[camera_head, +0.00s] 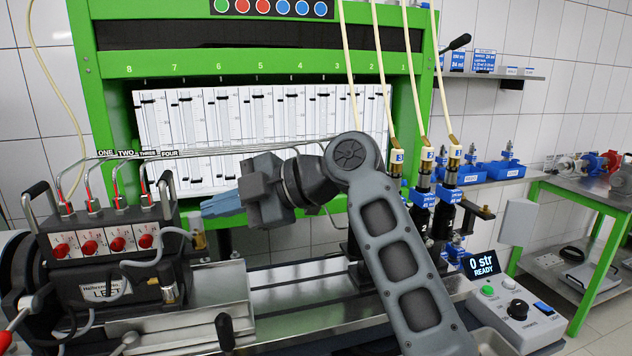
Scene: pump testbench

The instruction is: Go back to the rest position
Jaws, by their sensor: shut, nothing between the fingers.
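My gripper (222,204) shows in the head view at the left of centre, at the end of my grey arm. Its blue fingers are shut with nothing between them and point left. The fingertips are near the right side of the black pump block (105,250) with the red knobs, by a brass fitting; I cannot tell the exact gap. My arm rises from the bottom right, bends at the elbow near the middle, and hides part of the bench behind it.
A green test stand (85,75) with glass tubes stands behind. Injectors with hoses (424,190) stand right of my arm. A control box (515,312) reads "0 str READY". A metal rail (300,312) runs below my gripper. A green side table (590,200) is at the right.

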